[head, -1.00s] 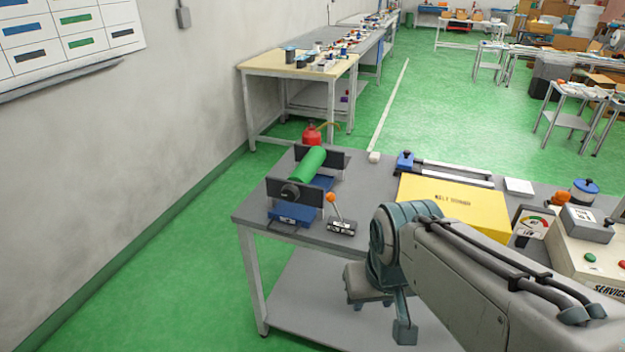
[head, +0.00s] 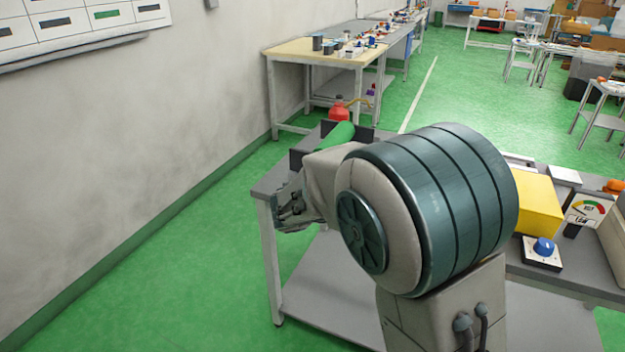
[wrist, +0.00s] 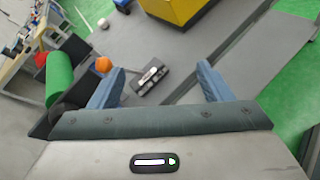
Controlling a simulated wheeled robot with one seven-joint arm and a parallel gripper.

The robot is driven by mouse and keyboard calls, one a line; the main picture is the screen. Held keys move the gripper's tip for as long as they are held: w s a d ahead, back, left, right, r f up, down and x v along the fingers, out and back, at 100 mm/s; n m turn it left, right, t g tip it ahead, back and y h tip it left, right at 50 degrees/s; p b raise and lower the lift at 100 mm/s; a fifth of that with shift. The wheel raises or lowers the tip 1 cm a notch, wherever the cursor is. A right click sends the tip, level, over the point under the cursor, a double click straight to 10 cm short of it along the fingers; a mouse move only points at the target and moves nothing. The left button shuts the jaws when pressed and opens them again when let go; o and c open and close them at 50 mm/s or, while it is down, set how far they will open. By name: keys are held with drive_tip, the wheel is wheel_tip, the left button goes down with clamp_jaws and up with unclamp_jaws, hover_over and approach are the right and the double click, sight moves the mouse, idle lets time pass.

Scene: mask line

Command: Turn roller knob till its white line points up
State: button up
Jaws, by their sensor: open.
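The green roller (head: 338,136) lies between dark end plates (head: 298,160) on the table's left end in the head view. My arm covers its near end and the knob there. In the wrist view the roller (wrist: 58,78) is at the left. The dark round knob (wrist: 64,114) shows partly below it, beside the gripper's body, and its white line cannot be made out. My gripper (wrist: 161,67) is open, with its two blue-grey fingers apart and nothing held between them. In the head view the gripper (head: 290,208) is near the table's front left edge.
A lever with an orange ball (wrist: 103,64) and a black-and-silver block (wrist: 150,75) are close to the left finger in the wrist view. A yellow box (head: 536,205) and a blue-knobbed dial unit (head: 542,252) stand to the right. Grey table (head: 268,180) edge is near.

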drive_tip(key=w+a+f+n+t+y+b, duration=0.15)
drive_tip(key=a+n+t, duration=0.3)
drive_tip(key=a, duration=0.45)
drive_tip(key=w+a+f+n+t+y+b, duration=0.1)
drive_tip(key=w+a+f+n+t+y, duration=0.15)
drive_tip(key=a+n, duration=0.4)
drive_tip(key=shift+m, duration=0.6)
drive_tip(key=x, duration=0.4)
drive_tip(key=a+x, duration=0.1)
drive_tip(key=x, duration=0.9)
drive_tip(key=shift+w+a+r, duration=0.25)
drive_tip(key=shift+a+r, duration=0.05)
drive_tip(key=shift+r, duration=0.05)
drive_tip(key=c, duration=1)
